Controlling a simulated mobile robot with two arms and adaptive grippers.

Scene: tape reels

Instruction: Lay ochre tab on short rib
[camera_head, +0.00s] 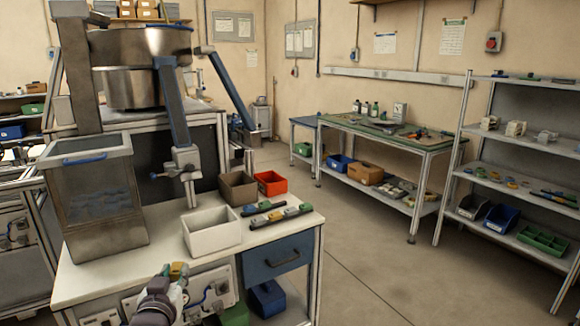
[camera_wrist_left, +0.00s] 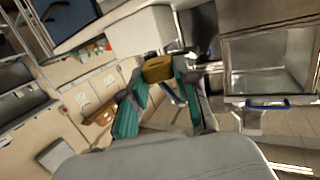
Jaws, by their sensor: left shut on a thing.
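My left gripper (camera_head: 171,275) is shut on an ochre tab (camera_head: 179,270), held above the front edge of the white workbench. In the left wrist view, the teal fingers of my left gripper (camera_wrist_left: 162,78) hold the ochre tab (camera_wrist_left: 157,68) at their tips. Dark strips (camera_head: 276,219) bearing small green, blue and orange pieces lie on the bench's right part, apart from the gripper and to its right. I cannot tell which part of them is the short rib. My right gripper is not in view.
A white bin (camera_head: 212,233) stands between the gripper and the strips. A brown bin (camera_head: 238,188) and a red bin (camera_head: 271,183) stand behind them. A clear-walled hopper (camera_head: 97,195) stands at the bench's left. The bench top (camera_head: 160,262) beside it is bare.

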